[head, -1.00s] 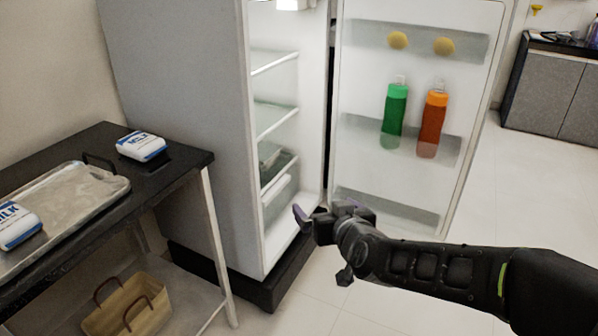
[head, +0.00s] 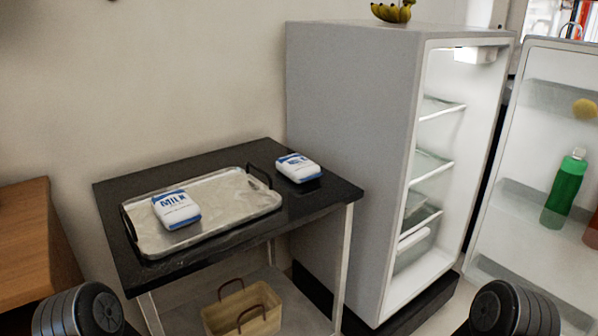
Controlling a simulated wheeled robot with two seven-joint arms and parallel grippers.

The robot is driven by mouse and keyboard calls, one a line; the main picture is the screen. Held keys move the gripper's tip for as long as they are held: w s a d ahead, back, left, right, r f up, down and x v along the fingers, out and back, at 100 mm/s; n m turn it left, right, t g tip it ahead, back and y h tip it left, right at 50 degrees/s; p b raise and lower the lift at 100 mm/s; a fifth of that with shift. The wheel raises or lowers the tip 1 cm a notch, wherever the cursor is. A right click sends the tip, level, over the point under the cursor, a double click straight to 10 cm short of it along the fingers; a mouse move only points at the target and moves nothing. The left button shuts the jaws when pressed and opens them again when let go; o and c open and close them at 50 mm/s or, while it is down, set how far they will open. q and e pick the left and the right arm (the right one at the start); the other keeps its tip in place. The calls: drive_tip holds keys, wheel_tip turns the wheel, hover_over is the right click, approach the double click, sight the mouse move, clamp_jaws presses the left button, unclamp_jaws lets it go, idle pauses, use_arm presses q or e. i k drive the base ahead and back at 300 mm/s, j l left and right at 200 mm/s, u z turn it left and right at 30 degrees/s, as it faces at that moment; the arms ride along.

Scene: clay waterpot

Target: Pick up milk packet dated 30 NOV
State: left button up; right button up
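Two white and blue milk packets are on the black table (head: 318,198). One milk packet (head: 177,209) lies on the metal tray (head: 236,196), with "MILK" readable on its top. The other milk packet (head: 299,168) lies on the bare table top, right of the tray and near the fridge. No date is readable on either packet. Neither of my grippers is in view. Only dark rounded parts of my own arms show at the bottom left and bottom right.
The fridge (head: 352,130) stands right of the table with its door (head: 520,170) open, holding a green bottle (head: 565,188). Bananas (head: 392,11) lie on top. A basket (head: 243,312) is on the lower shelf. A wooden cabinet (head: 40,240) stands at left.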

sight(300, 170)
drive_tip(key=i+l, duration=0.15)
drive_tip(key=l, duration=0.2)
drive_tip(key=i+l, duration=0.2)
drive_tip(key=l, duration=0.15)
drive_tip(key=i+l, duration=0.15)
drive_tip(key=l, duration=0.25)
drive_tip(key=i+l, duration=0.15)
drive_tip(key=l, duration=0.2)
drive_tip(key=i+l, duration=0.2)
drive_tip(key=l, duration=0.15)
